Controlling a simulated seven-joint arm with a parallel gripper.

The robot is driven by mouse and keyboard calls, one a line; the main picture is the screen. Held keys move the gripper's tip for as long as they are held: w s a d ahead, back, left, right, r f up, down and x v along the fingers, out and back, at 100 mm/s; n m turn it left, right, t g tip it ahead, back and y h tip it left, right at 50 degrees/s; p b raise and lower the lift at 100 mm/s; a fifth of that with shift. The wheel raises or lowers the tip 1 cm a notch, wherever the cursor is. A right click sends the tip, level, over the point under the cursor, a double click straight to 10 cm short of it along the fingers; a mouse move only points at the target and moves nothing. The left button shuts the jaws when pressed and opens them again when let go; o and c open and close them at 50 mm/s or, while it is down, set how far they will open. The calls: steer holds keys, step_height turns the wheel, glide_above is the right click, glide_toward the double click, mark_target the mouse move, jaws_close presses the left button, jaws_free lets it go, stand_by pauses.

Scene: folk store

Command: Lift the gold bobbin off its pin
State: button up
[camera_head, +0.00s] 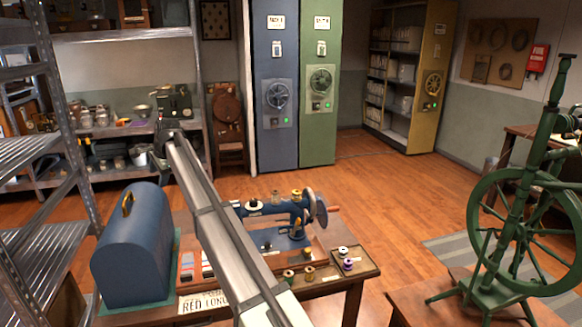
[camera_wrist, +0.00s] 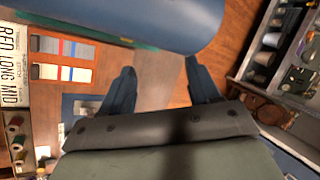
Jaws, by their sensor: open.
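A gold bobbin (camera_head: 297,195) stands upright on top of the blue sewing machine (camera_head: 290,215) in the head view, beside a second, darker spool (camera_head: 277,198). A pin under the gold bobbin is too small to make out. In the head view my arm crosses in front of the table and hides part of the machine's left side.
A blue domed case (camera_head: 132,245) stands left of the machine; it also shows in the wrist view (camera_wrist: 150,18). A small tray (camera_head: 352,270) with spools and several loose spools (camera_head: 309,272) lie in front. A green spinning wheel (camera_head: 520,230) stands right. Metal shelves (camera_head: 40,150) stand left.

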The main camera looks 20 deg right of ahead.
steer(key=w+d+r+m, duration=0.15)
steer(key=w+d, duration=0.25)
steer(key=d, duration=0.6)
steer(key=m+g+h, duration=0.4)
steer(key=m+g, duration=0.1)
steer(key=m, duration=0.2)
glide_above(296, 195)
steer(key=w, duration=0.2)
step_height(296, 195, down, 4)
steer(key=shift+s+d+f, duration=0.1)
steer(key=shift+d+f, duration=0.1)
steer(key=shift+f, duration=2.15)
steer(key=shift+d+f, duration=0.15)
steer(key=shift+f, duration=2.15)
steer(key=c, duration=0.7)
steer(key=shift+r, duration=0.1)
